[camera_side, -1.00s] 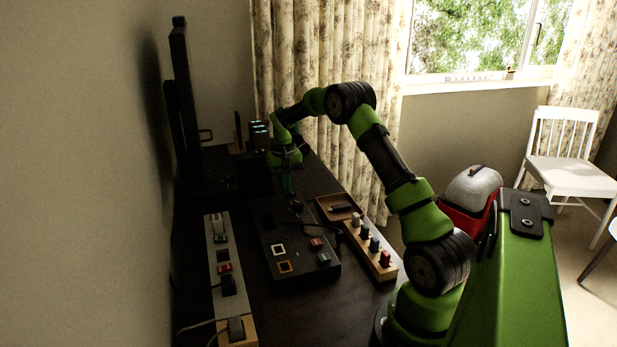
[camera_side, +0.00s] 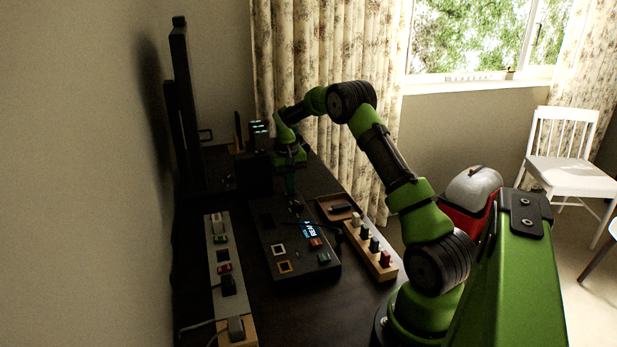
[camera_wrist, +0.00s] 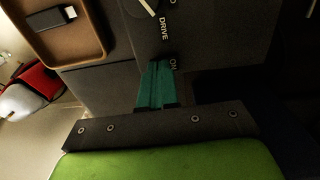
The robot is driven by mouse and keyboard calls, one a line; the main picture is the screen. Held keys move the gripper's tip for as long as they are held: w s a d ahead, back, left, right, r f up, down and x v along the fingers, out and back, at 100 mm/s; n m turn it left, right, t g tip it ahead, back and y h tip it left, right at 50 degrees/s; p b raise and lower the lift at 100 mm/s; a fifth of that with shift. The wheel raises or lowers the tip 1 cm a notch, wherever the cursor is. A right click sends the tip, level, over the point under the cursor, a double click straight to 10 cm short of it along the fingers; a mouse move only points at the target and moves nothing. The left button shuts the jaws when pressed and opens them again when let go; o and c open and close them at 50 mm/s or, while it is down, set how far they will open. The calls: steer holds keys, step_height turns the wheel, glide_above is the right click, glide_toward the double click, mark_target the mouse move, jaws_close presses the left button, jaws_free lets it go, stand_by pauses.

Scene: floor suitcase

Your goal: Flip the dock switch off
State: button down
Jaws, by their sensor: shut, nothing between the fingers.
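The black dock panel (camera_side: 268,232) lies on the dark desk in the side view, with small coloured parts and a lit blue-white display (camera_side: 308,230). My gripper (camera_side: 291,190) points down at the panel's far end. In the wrist view its teal fingers (camera_wrist: 157,68) are together and empty, with their tips over the panel's edge (camera_wrist: 198,82). A short label, partly covered, sits beside the tips, and the word DRIVE with a pale pointer (camera_wrist: 148,7) lies above. I cannot make out the dock switch lever; the fingers may hide it. Contact cannot be told.
A brown tray (camera_side: 325,203) with a dark stick (camera_wrist: 52,18) lies right of the panel. A wooden strip with several knobs (camera_side: 372,252) is in front of it. A power strip (camera_side: 219,258) runs along the left. Dark boxes and a monitor (camera_side: 182,110) stand behind.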

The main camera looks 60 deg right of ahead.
mark_target(285, 194)
steer(key=shift+r, duration=0.1)
step_height(285, 194, up, 14)
steer(key=w+a, duration=0.1)
steer(key=shift+w+a, duration=0.15)
stand_by(0.4)
